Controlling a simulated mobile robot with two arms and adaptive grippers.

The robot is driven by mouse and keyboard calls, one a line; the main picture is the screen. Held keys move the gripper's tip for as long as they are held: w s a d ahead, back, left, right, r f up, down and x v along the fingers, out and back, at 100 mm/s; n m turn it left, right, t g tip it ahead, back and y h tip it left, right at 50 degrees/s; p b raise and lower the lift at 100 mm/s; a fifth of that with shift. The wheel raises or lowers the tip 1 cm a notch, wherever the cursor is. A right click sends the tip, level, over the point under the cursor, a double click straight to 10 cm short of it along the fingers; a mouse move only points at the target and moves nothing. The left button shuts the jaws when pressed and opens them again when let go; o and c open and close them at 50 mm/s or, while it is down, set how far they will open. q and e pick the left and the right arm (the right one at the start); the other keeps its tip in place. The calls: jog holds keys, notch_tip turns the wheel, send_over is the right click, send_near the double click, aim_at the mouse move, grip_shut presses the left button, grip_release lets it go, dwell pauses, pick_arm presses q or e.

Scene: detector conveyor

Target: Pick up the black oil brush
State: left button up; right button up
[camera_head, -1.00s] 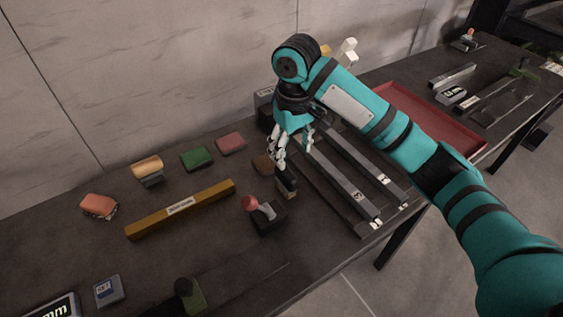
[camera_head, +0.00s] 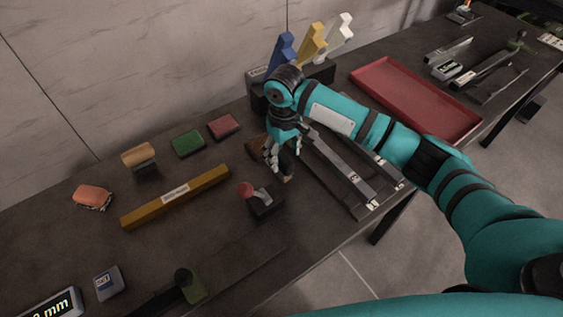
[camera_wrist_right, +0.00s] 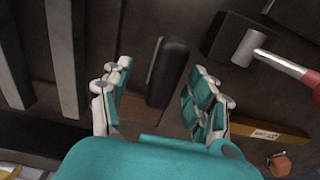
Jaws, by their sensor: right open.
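The black oil brush (camera_wrist_right: 168,72) shows in the right wrist view as a dark rounded handle, lying between the two spread fingers of my right gripper (camera_wrist_right: 160,88). Gaps show between the handle and the fingers on both sides. In the head view the brush (camera_head: 287,165) is mostly hidden behind the fingers of my right gripper (camera_head: 282,160), with a pale end just below them. The right gripper is open and points down over the brush. My left gripper is in neither view.
A red-handled tool on a black block (camera_head: 264,204) stands close by, front left of the brush. Grey metal bars (camera_head: 340,170) lie to its right. A yellow bar (camera_head: 178,197), green block (camera_head: 188,144) and red block (camera_head: 223,126) lie left. A red tray (camera_head: 415,97) is behind.

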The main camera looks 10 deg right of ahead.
jog(key=shift+f, duration=0.3)
jog(key=f, duration=0.2)
jog(key=f+p, duration=0.1)
jog(key=shift+a+f, duration=0.25)
jog(key=shift+f, duration=0.6)
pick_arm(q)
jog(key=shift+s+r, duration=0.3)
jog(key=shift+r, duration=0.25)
pick_arm(e)
grip_shut()
